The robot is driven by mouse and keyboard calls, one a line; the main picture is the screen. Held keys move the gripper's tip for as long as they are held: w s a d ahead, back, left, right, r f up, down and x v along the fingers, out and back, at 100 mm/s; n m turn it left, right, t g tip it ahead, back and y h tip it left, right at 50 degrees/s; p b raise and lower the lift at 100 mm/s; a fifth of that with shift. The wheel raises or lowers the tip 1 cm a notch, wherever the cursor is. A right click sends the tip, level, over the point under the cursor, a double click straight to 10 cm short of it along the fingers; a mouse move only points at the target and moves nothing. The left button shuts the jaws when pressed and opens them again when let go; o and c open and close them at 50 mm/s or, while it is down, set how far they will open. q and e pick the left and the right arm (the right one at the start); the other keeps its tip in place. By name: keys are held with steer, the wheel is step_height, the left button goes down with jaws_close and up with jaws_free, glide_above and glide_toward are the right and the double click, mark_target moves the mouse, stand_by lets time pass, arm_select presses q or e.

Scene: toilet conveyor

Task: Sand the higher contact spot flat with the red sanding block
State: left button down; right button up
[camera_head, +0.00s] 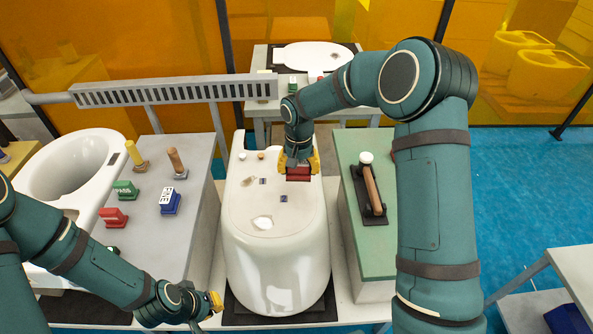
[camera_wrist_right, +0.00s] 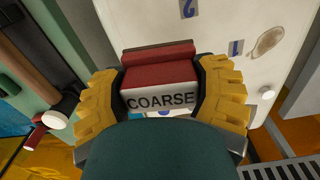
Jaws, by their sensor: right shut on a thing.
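My right gripper (camera_head: 299,165) is shut on the red sanding block (camera_head: 298,174), over the right part of the white toilet body (camera_head: 275,245). In the right wrist view, the block (camera_wrist_right: 160,75) sits between both yellow fingers, with a white face reading COARSE. I cannot tell whether it touches the surface. Blue markers lie on the toilet body: one reads 1 (camera_wrist_right: 235,47), beside a brownish oval spot (camera_wrist_right: 265,42), and another reads 2 (camera_wrist_right: 187,8). I cannot tell which spot is higher. My left gripper (camera_head: 213,301) is low at the front left, away from the toilet; its opening is unclear.
The left grey table holds a green block (camera_head: 125,190), another red block (camera_head: 113,217), a blue block (camera_head: 171,200) and two upright-handled tools. A green bench (camera_head: 372,245) on the right holds a wooden-handled tool (camera_head: 372,190). A slotted rail (camera_head: 175,91) crosses behind.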

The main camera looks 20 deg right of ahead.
steer(key=shift+r+p, duration=0.65)
steer(key=shift+r, duration=0.75)
